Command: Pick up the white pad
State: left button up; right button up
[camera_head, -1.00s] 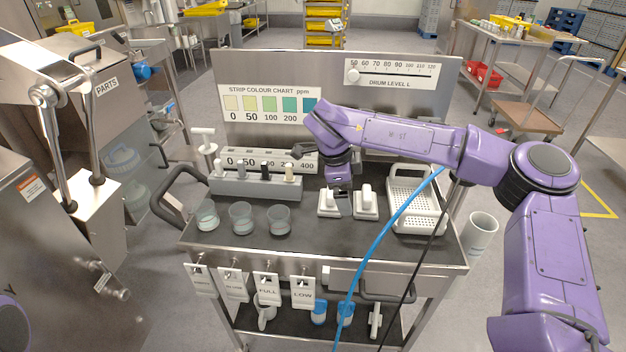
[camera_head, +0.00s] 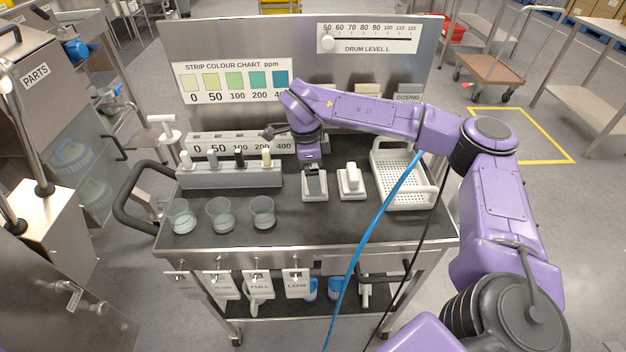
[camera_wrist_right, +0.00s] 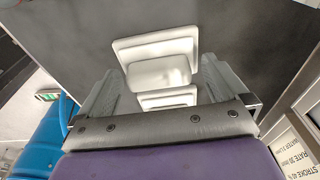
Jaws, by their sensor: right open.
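Two white pads with raised grips lie side by side on the dark top of the cart. My right gripper (camera_head: 315,187) points down at the left white pad (camera_head: 314,197), and its dark fingers hide much of that pad's grip. The other white pad (camera_head: 351,184) stands free just to the right. In the right wrist view, a white pad (camera_wrist_right: 158,47) with a raised block lies ahead of and between the two spread fingers of my right gripper (camera_wrist_right: 158,85). I cannot tell whether the fingers touch it. My left gripper is out of view.
A white perforated tray (camera_head: 432,190) stands right of the pads. Three clear cups (camera_head: 221,215) and a grey rack (camera_head: 230,178) with several upright pieces stand left. A panel with a colour chart (camera_head: 236,85) rises behind. A blue hose (camera_head: 372,232) hangs in front.

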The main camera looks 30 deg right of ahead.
jog(key=shift+s+d+f, duration=0.1)
jog(key=shift+s+f, duration=0.1)
jog(key=shift+f, duration=0.05)
jog(key=c, duration=1)
jog(key=shift+r, duration=0.3)
notch_tip(320, 180, up, 2)
jog(key=shift+w+r+b, duration=0.1)
jog(key=shift+r+b, duration=0.15)
jog(key=shift+b, duration=0.2)
jog(key=s+a+r, duration=0.1)
jog(key=s+r, duration=0.2)
jog(key=s, duration=0.1)
jog(key=s+r+b, duration=0.1)
jog(key=s+r, duration=0.2)
jog(key=s, duration=0.2)
jog(key=s+a+r, duration=0.1)
jog(key=s+r, duration=0.3)
jog(key=s, duration=0.1)
jog(key=shift+a, duration=0.3)
